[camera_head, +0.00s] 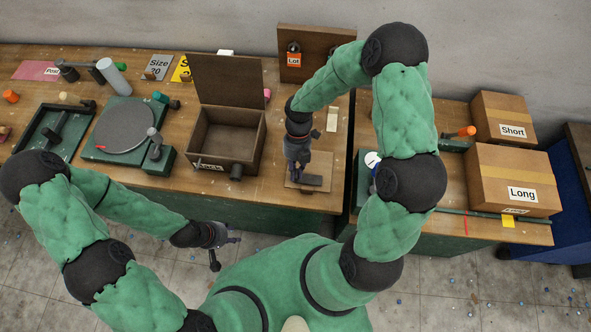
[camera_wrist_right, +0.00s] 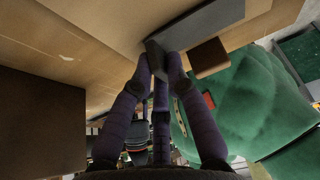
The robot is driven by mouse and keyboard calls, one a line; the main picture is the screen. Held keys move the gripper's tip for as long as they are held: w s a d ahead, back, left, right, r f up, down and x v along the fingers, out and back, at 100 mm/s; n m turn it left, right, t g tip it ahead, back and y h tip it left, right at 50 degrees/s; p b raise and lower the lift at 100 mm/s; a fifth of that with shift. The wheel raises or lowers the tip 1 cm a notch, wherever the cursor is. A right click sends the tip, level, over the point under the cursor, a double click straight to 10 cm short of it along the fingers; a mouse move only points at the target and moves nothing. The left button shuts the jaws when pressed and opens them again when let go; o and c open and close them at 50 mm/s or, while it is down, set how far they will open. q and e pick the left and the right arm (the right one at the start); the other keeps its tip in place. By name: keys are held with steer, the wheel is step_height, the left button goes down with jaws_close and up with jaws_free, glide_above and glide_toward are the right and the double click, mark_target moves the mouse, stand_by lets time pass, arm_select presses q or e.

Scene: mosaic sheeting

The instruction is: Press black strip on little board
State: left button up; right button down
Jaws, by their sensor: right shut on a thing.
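The little board (camera_head: 295,186) is a small tan plate near the front edge of the wooden table, below my right gripper. A dark grey-black strip (camera_head: 313,180) shows over the board beside the fingertips. In the right wrist view the strip (camera_wrist_right: 205,24) sticks out from between the closed fingertips of my right gripper (camera_wrist_right: 161,62). The head view shows my right gripper (camera_head: 298,176) pointing down at the board. I cannot tell whether the strip is pressed flat against the board. My left gripper (camera_head: 224,243) hangs empty in front of the table, its fingers spread.
An open brown box (camera_head: 222,163) stands left of the board. A round grey turntable (camera_head: 125,126) is further left. A brown block (camera_wrist_right: 208,57) is close to the fingertips in the right wrist view. Cartons marked Long (camera_head: 515,180) and Short (camera_head: 505,118) stand on the right table.

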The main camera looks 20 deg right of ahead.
steer(key=c, duration=1.2)
jaws_free()
steer(key=shift+o, duration=0.2)
steer(key=v, duration=1.2)
steer(key=shift+s, duration=0.1)
